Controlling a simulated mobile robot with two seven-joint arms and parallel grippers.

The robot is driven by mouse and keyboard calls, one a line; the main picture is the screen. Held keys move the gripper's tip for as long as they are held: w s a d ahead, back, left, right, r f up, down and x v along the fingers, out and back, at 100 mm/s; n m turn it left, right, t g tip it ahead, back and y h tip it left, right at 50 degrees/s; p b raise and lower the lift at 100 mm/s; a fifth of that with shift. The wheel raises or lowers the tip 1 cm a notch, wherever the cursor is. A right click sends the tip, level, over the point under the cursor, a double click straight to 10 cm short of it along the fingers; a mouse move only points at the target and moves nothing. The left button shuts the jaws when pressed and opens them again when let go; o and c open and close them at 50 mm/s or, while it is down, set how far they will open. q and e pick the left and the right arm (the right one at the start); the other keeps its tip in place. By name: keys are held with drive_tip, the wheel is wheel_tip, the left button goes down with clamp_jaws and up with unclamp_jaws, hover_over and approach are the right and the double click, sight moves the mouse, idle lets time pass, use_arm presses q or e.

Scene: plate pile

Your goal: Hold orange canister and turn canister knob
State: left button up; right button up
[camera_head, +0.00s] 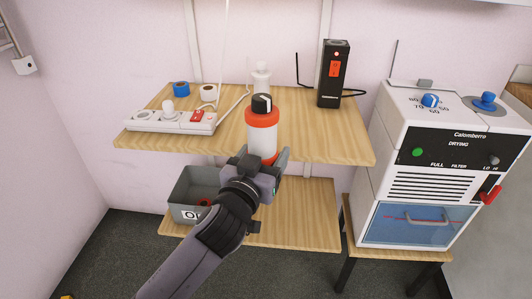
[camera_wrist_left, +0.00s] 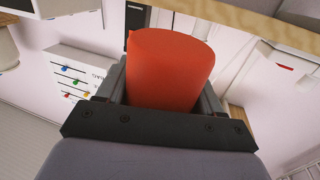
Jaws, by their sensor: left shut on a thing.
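The orange canister (camera_head: 262,134) is upright at the front edge of the upper shelf in the head view, with a white middle band and an orange top ring. Its black knob (camera_head: 262,103) with a white mark sits on top. My left gripper (camera_head: 266,164) is shut on the canister's lower part from the front. In the left wrist view the canister's orange base (camera_wrist_left: 170,70) fills the space between the fingers of my left gripper (camera_wrist_left: 165,95). The knob is hidden in that view. My right gripper is not in view.
The upper wooden shelf (camera_head: 330,147) holds a white power strip (camera_head: 150,122), a blue tape roll (camera_head: 181,88), a white bottle (camera_head: 261,78) and a black device (camera_head: 333,75). A grey bin (camera_head: 190,188) is on the lower shelf. A white drying machine (camera_head: 440,160) stands right.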

use_arm(q)
wheel_tip(320, 180, down, 12)
drive_tip(key=b, duration=0.9)
drive_tip(key=shift+r+b, duration=0.15)
drive_tip(key=shift+b, duration=0.25)
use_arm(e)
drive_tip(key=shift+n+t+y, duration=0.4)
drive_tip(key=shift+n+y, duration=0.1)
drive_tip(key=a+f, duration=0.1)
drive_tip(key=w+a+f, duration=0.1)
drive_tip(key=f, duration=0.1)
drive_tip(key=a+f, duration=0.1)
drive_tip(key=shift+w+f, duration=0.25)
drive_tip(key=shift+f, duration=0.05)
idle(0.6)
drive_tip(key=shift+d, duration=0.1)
